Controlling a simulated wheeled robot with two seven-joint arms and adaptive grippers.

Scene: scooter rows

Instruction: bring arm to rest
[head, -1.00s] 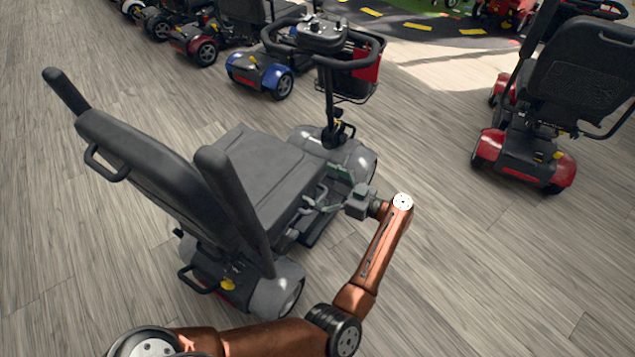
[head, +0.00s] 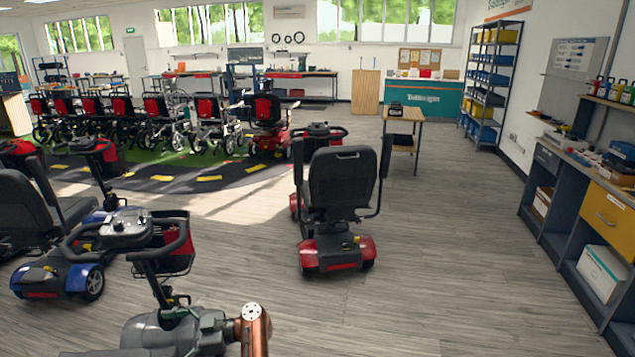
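The copper-coloured forearm of my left arm (head: 256,330) shows at the bottom edge of the head view, left of the middle. My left gripper (head: 206,320) is small there, pointing left from the wrist, over or against the grey scooter (head: 166,333). I cannot tell whether it touches the scooter, nor how its fingers stand. The grey scooter's handlebar and basket stand up behind it, and its seat is mostly below the picture. My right arm and gripper do not show.
A red scooter with a black seat (head: 340,185) stands mid-floor. A blue scooter (head: 68,272) is at the left. A workbench (head: 590,205) runs along the right wall, with blue-bin shelving (head: 490,85) and a small wooden table (head: 402,125) beyond. Floor between red scooter and bench is clear.

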